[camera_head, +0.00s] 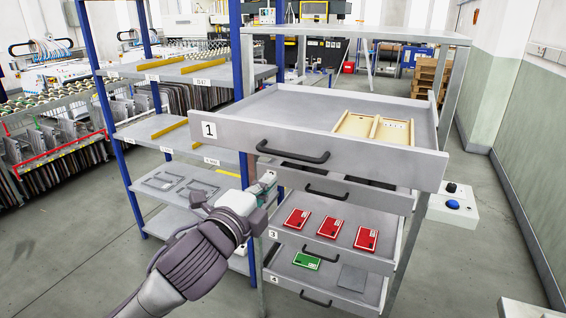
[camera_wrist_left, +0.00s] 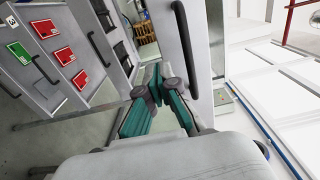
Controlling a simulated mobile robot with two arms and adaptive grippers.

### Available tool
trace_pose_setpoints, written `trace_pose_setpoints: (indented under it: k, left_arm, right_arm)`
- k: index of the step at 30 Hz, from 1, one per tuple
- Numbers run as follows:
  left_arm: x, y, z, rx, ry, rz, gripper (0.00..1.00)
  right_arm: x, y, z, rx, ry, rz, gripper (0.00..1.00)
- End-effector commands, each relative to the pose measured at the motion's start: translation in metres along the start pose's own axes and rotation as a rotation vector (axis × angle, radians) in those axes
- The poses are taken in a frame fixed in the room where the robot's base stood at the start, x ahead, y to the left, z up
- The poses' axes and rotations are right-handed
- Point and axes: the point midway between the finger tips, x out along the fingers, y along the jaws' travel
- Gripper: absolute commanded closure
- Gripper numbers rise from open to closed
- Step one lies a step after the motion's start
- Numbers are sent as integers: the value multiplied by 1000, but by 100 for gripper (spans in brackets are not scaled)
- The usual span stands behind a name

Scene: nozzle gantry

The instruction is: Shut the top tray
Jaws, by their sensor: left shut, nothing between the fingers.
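The top tray (camera_head: 270,110), a grey drawer labelled 1, is pulled far out of the cabinet frame (camera_head: 450,75). It has a dark bar handle (camera_head: 293,152) on its front and a light wooden divided box (camera_head: 373,128) inside. My left gripper (camera_head: 267,181) is below the top tray's front panel, left of the handle. In the left wrist view its teal fingers (camera_wrist_left: 158,84) are closed and empty, close to the top tray's front panel (camera_wrist_left: 168,38); I cannot tell whether they touch. The handle (camera_wrist_left: 188,52) is apart from the fingers. My right gripper is not in view.
Lower trays also stand out: a second with a dark handle (camera_head: 326,192), a third with red cards (camera_head: 331,228), a fourth with a green card (camera_head: 306,261). A blue-post shelf (camera_head: 185,72) is at left. A button box (camera_head: 453,204) is at right.

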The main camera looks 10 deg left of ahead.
Motion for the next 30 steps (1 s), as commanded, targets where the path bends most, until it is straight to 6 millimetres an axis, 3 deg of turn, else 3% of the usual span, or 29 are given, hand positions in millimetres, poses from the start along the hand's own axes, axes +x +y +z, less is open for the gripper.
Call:
trace_pose_setpoints:
  k: [6, 12, 30]
  left_arm:
    - [45, -4, 0, -1, -1, 1, 100]
    - [69, -2, 0, -1, 0, 0, 100]
    - [79, 0, 0, 0, 0, 0, 100]
  right_arm:
    - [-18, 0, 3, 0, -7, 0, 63]
    - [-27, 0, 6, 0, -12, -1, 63]
    - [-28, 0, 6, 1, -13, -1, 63]
